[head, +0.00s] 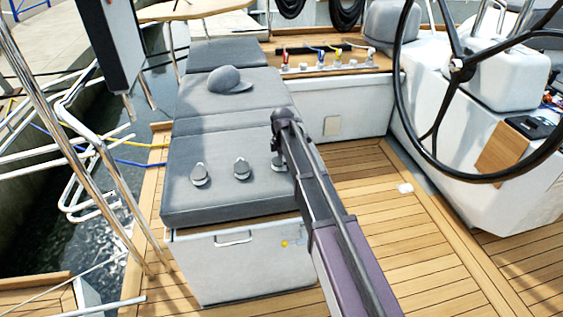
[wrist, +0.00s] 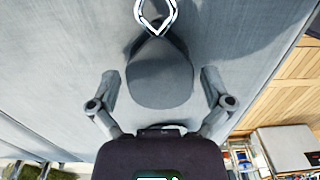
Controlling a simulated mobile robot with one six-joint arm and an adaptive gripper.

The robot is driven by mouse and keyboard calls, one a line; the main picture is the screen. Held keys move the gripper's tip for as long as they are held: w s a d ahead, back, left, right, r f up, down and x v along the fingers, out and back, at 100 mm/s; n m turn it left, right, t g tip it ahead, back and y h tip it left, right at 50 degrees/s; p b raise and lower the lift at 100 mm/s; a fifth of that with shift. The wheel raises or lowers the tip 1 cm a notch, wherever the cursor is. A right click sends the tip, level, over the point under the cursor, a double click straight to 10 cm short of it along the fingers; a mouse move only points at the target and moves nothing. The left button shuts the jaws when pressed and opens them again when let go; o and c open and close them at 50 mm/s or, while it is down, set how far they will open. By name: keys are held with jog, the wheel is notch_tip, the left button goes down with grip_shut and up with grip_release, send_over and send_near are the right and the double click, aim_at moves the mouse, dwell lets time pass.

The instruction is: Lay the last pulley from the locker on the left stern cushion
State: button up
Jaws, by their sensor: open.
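Three grey pulleys lie on the nearest grey cushion (head: 210,142): a left pulley (head: 199,175), a middle pulley (head: 242,169) and a right pulley (head: 277,164), the last partly covered by my arm. In the wrist view, one grey pulley (wrist: 160,82) with a bright metal shackle lies on grey cushion fabric. My gripper (wrist: 159,78) is open, with one finger on each side of that pulley and a gap on both sides.
A white locker front (head: 240,268) with a handle is below the cushion. A grey cap (head: 228,80) lies on the cushion farther back. A steering wheel (head: 455,75) stands at the right. The wooden deck (head: 390,225) right of the cushion is mostly clear.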

jog(key=shift+r, duration=0.15)
notch_tip(320, 180, up, 12)
jog(key=p, duration=1.2)
dwell(1.0)
jog(key=s+d+m, duration=2.1)
jog(key=s+d, duration=0.2)
jog(key=s, duration=0.2)
jog(key=shift+s, duration=0.4)
